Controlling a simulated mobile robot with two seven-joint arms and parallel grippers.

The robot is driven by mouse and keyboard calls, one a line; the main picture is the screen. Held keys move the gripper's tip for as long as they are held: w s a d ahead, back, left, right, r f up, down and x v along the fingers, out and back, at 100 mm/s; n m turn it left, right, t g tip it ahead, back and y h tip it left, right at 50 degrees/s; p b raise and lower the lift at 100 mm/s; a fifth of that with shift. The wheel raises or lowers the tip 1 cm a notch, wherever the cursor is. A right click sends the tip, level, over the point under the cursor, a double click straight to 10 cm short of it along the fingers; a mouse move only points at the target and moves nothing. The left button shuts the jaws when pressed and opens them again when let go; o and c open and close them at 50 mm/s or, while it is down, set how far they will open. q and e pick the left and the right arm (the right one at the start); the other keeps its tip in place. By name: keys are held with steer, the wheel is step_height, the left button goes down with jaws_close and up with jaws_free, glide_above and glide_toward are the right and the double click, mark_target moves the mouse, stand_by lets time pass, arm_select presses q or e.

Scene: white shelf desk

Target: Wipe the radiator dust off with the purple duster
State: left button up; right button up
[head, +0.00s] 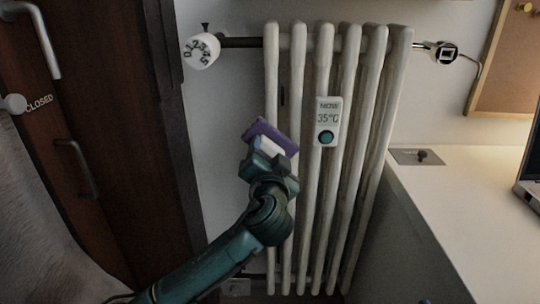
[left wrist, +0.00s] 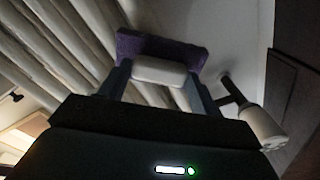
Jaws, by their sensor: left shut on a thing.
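The white radiator (head: 322,200) with several upright columns stands against the wall in the middle of the head view. It fills the upper left of the left wrist view (left wrist: 60,45). My left gripper (head: 268,164) is shut on the white handle of the purple duster (head: 270,135). In the left wrist view the handle sits between the two fingers and the purple pad (left wrist: 160,47) lies beyond it. The duster is in front of the radiator's left columns; I cannot tell if it touches them. Dust is hard to make out. My right gripper is not in view.
A white thermostat dial (head: 202,51) sticks out at the radiator's upper left. A dark wooden cabinet (head: 130,130) stands at left. A white desk (head: 470,200) stands at right, with a dark device at its edge.

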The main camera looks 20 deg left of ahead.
arm_select(q)
steer(key=shift+r+p, duration=5.9)
steer(key=shift+r, duration=0.45)
step_height(320, 180, down, 16)
steer(key=b, duration=1.1)
steer(key=shift+w+b, duration=0.15)
steer(key=shift+b, duration=0.15)
steer(key=shift+a+f, duration=0.1)
